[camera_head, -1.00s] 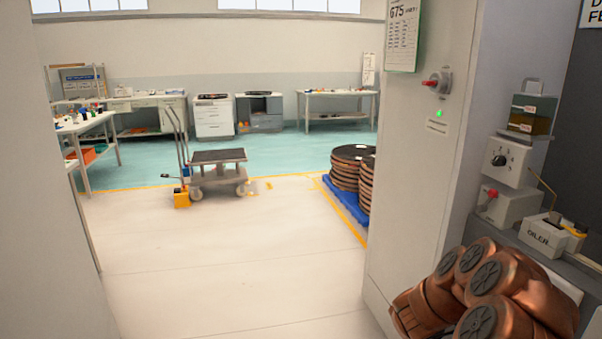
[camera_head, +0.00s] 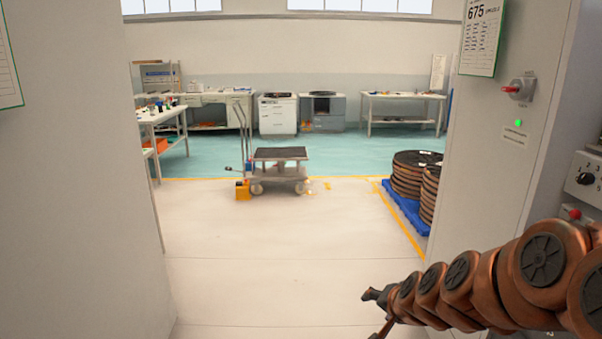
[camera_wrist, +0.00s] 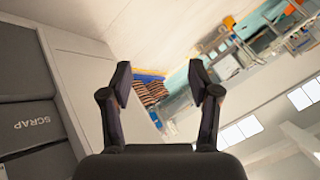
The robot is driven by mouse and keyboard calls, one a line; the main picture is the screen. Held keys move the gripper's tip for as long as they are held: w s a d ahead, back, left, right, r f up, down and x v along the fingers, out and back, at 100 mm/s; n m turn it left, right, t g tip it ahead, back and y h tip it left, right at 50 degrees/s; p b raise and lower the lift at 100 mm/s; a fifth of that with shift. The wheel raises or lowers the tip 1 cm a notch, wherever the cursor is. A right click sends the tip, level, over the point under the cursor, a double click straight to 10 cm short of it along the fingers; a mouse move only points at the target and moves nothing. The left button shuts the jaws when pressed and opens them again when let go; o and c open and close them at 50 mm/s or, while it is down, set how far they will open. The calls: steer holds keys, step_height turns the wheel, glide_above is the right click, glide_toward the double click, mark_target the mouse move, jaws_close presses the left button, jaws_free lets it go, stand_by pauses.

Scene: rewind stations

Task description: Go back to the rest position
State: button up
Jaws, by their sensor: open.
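My gripper (camera_wrist: 161,80) is open and empty in the wrist view, its two dark fingers spread apart with only distant floor and room between them. In the head view my copper-coloured arm reaches in from the lower right, and the dark end of my gripper (camera_head: 374,296) shows small at its tip, above the pale floor. The wrist view is strongly tilted.
A pale wall stands close on the left and a grey cabinet (camera_head: 505,130) close on the right. Between them the floor (camera_head: 290,250) is clear. Beyond are a cart (camera_head: 279,154), copper reels (camera_head: 408,175) on a blue pallet (camera_head: 406,207), and workbenches.

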steer(key=s+n+g+h, duration=0.2)
steer(key=s+n+g, duration=0.7)
steer(key=s, duration=2.8)
step_height(320, 180, up, 15)
steer(key=m+g+p, duration=0.1)
steer(key=p, duration=1.2)
steer(key=shift+w+r+m, duration=0.15)
steer(key=shift+w+m, duration=0.25)
